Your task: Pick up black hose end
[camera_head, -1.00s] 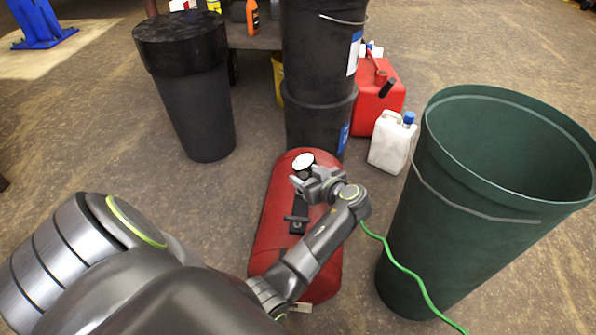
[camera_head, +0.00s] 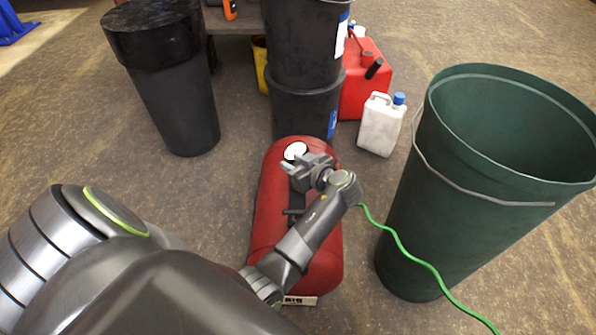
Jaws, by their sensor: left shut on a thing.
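My left gripper (camera_head: 298,170) is at the top of a red tank (camera_head: 268,218), just below a round white-faced gauge (camera_head: 295,151). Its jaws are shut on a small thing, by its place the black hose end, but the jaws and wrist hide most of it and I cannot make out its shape. A thin green hose (camera_head: 425,264) comes out from behind my wrist and runs down to the bottom right. A dark handle (camera_head: 293,213) sits on the tank below the gripper. My right gripper is not in view.
A large green bin (camera_head: 455,215) stands close on the right. A black bin (camera_head: 180,100) stands at the left, stacked black buckets (camera_head: 303,97) behind the tank. A white jug (camera_head: 381,126) and a red fuel can (camera_head: 360,95) are behind right. The floor left of the tank is clear.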

